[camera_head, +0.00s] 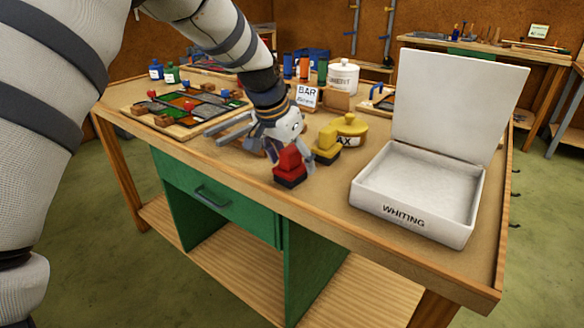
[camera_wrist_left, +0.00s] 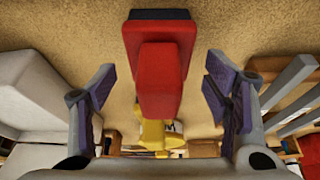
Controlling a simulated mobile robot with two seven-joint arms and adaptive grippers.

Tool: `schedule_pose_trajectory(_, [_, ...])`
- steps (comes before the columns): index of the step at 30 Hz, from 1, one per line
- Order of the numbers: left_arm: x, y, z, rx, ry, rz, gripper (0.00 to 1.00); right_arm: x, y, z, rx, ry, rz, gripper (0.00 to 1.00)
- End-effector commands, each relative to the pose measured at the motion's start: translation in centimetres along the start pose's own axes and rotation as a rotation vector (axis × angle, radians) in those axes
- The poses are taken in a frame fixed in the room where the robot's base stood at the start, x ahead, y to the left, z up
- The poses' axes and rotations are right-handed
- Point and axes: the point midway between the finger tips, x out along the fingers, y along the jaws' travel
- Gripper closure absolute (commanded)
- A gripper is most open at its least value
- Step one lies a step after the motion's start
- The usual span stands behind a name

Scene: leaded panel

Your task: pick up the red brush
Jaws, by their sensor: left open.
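The red brush (camera_head: 289,165) stands near the front edge of the workbench, its dark bristle base on the top and its red handle block upward. In the left wrist view the red brush (camera_wrist_left: 160,65) lies between the two purple-padded fingers of the left gripper (camera_wrist_left: 160,92), which are spread wide with a gap on each side. The fingers do not touch it. My right gripper is not in view.
An open white box marked WHITING (camera_head: 405,212) sits to the right. A leaded panel board (camera_head: 180,130) lies to the left.

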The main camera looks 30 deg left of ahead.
Motion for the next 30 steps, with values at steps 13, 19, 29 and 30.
schedule_pose_trajectory(13, [1.6, 0.1, 0.0, 0.000, -0.001, 0.000, 0.69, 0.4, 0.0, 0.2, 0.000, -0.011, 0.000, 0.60])
schedule_pose_trajectory(19, [1.6, 0.1, 0.0, 0.000, -0.001, 0.000, 0.86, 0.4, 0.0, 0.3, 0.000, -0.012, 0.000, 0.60])
schedule_pose_trajectory(29, [-0.5, 0.1, -0.9, 0.002, 0.003, -0.001, 0.86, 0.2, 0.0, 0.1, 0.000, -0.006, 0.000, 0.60])
schedule_pose_trajectory(30, [-1.4, 0.0, -1.3, 0.003, 0.005, -0.002, 0.86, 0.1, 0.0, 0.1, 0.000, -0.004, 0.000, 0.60])
